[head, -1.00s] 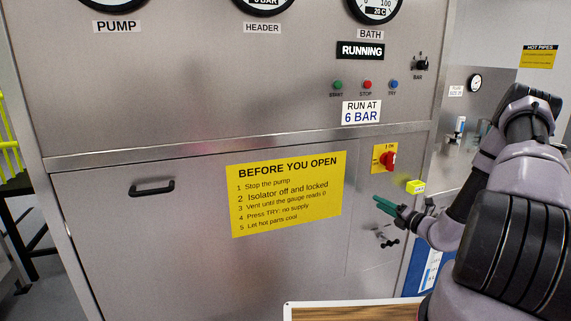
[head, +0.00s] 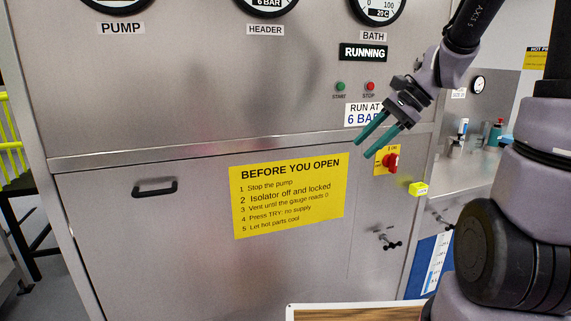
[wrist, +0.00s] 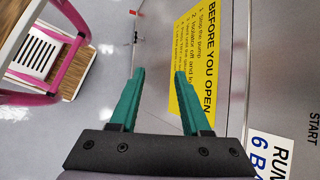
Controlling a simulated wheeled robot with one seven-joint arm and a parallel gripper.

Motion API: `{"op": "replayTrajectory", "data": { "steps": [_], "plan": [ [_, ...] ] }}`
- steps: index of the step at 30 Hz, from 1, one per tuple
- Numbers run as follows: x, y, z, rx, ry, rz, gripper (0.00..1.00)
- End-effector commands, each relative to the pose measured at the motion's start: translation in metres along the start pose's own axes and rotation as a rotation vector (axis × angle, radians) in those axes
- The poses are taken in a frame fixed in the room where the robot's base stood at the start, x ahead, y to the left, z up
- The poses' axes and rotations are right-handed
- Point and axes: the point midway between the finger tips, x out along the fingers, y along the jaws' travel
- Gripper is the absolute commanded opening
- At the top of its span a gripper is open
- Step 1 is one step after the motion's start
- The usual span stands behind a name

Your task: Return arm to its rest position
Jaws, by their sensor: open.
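My gripper (head: 381,138) hangs in front of the steel panel, its two green fingers apart and empty, pointing down and left. It is below the RUNNING sign and partly covers the "RUN AT 6 BAR" label (head: 362,114). The red isolator switch (head: 391,162) on its yellow plate is just below right of the fingertips. My forearm rises to the top of the head view. In the wrist view the open fingers (wrist: 159,75) show with the yellow "BEFORE YOU OPEN" sign (wrist: 207,50) beyond them. The TRY button is hidden behind my arm.
Green START (head: 340,86) and red STOP (head: 370,86) buttons sit on the panel. A yellow tag (head: 418,189) and a black valve handle (head: 389,242) are lower right. A door handle (head: 154,188) is at left. A wood-topped surface (head: 350,314) is at the bottom. A bench with bottles stands right.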

Motion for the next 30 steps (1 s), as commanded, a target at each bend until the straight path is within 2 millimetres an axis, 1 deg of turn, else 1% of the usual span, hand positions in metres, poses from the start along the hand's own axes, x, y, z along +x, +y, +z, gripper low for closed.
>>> {"op": "replayTrajectory", "data": {
  "steps": [1,6,12,15,18,21,30],
  "plan": [
    [-0.011,0.006,0.012,-0.092,0.058,0.008,0.47],
    [-0.047,0.03,0.035,-0.384,0.256,0.042,0.47],
    [-0.09,0.054,0.056,-0.693,0.483,0.055,0.47],
    [-0.107,0.063,0.062,-0.802,0.57,0.055,0.47],
    [-0.118,0.068,0.065,-0.874,0.631,0.054,0.47],
    [-0.124,0.071,0.067,-0.909,0.661,0.054,0.47],
    [-0.125,0.072,0.067,-0.917,0.668,0.055,0.47]
  ]
}}
